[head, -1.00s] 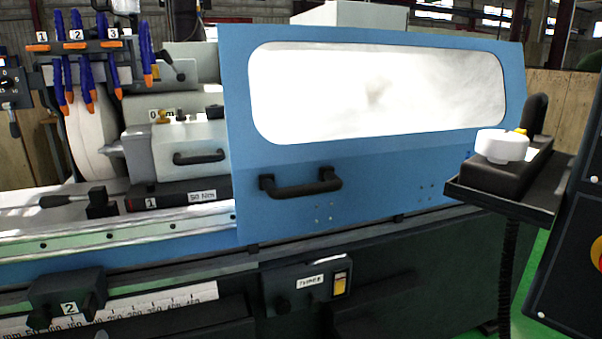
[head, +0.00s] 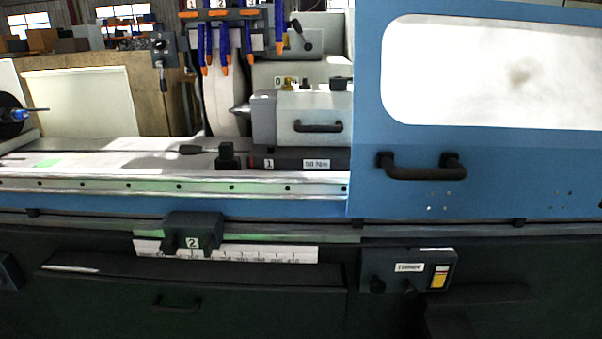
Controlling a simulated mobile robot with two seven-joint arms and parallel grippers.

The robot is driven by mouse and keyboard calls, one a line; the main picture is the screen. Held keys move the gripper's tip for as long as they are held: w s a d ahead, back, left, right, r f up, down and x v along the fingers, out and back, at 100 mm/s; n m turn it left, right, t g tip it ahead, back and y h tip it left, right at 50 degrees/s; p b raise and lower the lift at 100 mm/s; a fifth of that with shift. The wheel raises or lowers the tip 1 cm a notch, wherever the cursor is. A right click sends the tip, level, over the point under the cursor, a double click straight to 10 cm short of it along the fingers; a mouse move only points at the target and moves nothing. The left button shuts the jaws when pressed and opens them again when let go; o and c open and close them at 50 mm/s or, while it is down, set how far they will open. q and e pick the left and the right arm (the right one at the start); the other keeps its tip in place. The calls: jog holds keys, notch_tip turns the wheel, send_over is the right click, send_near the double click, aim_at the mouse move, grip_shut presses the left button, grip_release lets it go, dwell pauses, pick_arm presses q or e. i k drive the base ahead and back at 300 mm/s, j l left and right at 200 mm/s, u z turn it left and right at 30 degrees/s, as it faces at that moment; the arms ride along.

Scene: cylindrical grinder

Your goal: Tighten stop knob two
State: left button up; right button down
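The stop block labelled 2 (head: 193,232) is a dark block on the front rail of the machine, over a white ruled scale (head: 275,254). Dark knobs show at its lower front, one to the left of the label (head: 169,244) and one to the right (head: 210,242). Which of them is the stop knob I cannot tell. Neither of my grippers is in the head view.
A blue sliding door (head: 480,170) with a black handle (head: 420,172) covers the right side. A panel labelled TIMER (head: 407,270) with a yellow switch sits below it. A drawer handle (head: 177,304) is below the scale. Coolant hoses (head: 228,45) hang above.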

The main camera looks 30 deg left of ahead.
aim_at(169, 246)
jog(key=u, duration=1.75)
